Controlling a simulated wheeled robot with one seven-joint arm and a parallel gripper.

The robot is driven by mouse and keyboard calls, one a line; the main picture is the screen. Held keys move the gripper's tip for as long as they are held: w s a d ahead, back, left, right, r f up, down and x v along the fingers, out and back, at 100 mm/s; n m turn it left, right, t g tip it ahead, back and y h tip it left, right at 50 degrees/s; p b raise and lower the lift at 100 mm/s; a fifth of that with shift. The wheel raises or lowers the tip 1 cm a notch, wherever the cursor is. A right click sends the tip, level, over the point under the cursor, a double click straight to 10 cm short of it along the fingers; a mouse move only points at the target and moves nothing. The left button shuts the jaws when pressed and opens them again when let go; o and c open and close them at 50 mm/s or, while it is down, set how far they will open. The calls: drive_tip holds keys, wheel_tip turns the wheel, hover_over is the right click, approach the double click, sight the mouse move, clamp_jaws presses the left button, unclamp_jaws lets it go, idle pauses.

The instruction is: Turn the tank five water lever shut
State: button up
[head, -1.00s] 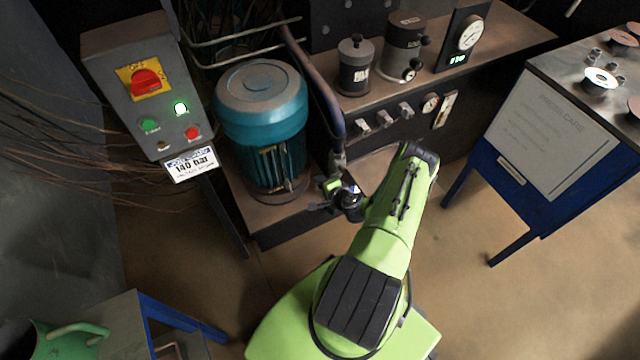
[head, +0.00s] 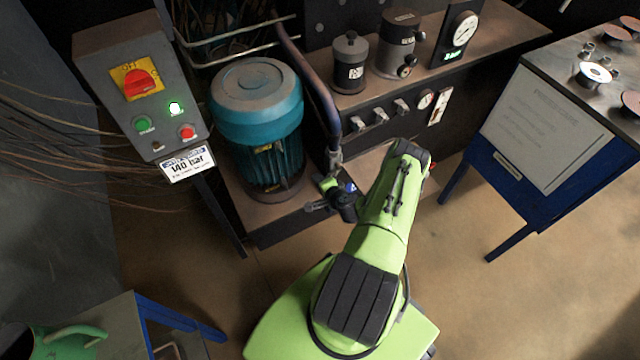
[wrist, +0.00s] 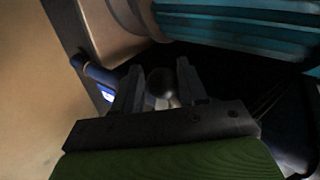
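My gripper (head: 316,207) is low in front of the teal motor tank, near the foot of the bent pipe. In the wrist view its two fingers (wrist: 160,90) stand apart. A dark rounded knob or lever end (wrist: 161,82) shows between or just beyond them; I cannot tell whether they touch it. A row of small grey levers (head: 381,116) is on the front of the bench, above and behind my gripper. I cannot read which one belongs to tank five.
The teal motor tank (head: 257,106) and bent pipe (head: 322,95) stand close by my gripper. A switch box (head: 143,92) is at left. A blue-legged table (head: 548,150) with discs stands at right. Floor is open between table and bench.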

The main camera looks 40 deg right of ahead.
drive_tip(key=p+v, duration=0.6)
drive_tip(key=v, duration=0.9)
drive_tip(key=shift+s+a+r+p, duration=0.2)
drive_tip(key=shift+s+p, duration=0.05)
drive_tip(key=shift+p, duration=0.05)
